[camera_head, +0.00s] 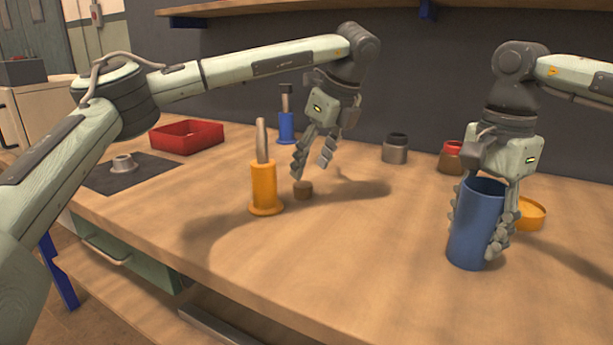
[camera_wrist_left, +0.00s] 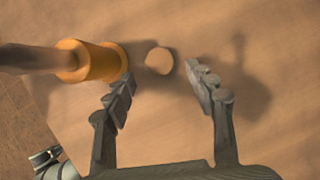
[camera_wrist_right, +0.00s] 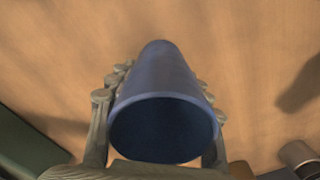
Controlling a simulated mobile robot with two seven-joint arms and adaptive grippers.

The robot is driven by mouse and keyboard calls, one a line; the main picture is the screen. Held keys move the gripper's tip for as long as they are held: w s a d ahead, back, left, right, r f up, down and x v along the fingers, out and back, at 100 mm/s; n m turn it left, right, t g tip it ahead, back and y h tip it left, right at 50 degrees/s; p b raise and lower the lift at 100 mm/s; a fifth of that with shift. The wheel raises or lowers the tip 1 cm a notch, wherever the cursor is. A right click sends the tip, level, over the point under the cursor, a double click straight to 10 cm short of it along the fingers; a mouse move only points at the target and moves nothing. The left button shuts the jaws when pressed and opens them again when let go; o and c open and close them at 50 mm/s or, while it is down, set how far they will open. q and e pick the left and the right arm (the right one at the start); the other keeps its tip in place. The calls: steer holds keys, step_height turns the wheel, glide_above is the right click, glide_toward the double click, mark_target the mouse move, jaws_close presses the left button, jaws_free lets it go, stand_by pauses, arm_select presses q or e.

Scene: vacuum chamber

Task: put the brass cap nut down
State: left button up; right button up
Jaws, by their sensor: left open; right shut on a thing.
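A small brown round piece, seemingly the brass cap nut (camera_head: 303,190), sits on the wooden table beside an orange stand. In the left wrist view the nut (camera_wrist_left: 159,60) lies beyond and between the fingertips, touching neither. My left gripper (camera_head: 312,167) is open and empty just above it, fingers pointing down. My right gripper (camera_head: 477,235) is shut around a blue cylindrical cup (camera_head: 474,230), with a finger on each side. The cup is roughly upright, its open mouth also filling the right wrist view (camera_wrist_right: 163,128). I cannot tell whether its base touches the table.
The orange stand (camera_head: 264,188) with its upright handle is close left of the left gripper. A blue stand (camera_head: 287,128), red tray (camera_head: 187,136), dark mat (camera_head: 105,178), grey jar (camera_head: 395,150), red-topped jar (camera_head: 451,160) and yellow dish (camera_head: 532,213) surround. The table's front middle is clear.

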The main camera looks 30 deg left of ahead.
arm_select(q)
steer(key=v, duration=0.6)
steer(key=shift+r, duration=0.2)
steer(key=shift+o, duration=0.5)
steer(key=shift+s+d+r, duration=0.1)
steer(key=shift+d+r, duration=0.2)
steer(key=shift+r, duration=0.2)
steer(key=n+h, duration=0.3)
steer(key=n, duration=2.7)
glide_above(302, 184)
steer(key=s, duration=0.1)
steer(key=f, duration=0.3)
steer(key=d+f, duration=0.1)
steer(key=f, duration=0.1)
steer(key=shift+s+f, duration=0.15)
steer(key=shift+s, duration=0.05)
steer(key=shift+w+a+f, duration=0.1)
steer(key=shift+w+f, duration=0.1)
steer(key=shift+f, duration=0.8)
steer(key=shift+w+a+f, duration=0.15)
steer(key=shift+w+f, duration=0.05)
steer(key=shift+f, duration=0.8)
steer(key=shift+w+a+f, duration=0.1)
steer(key=shift+w+f, duration=0.1)
steer(key=shift+f, duration=0.8)
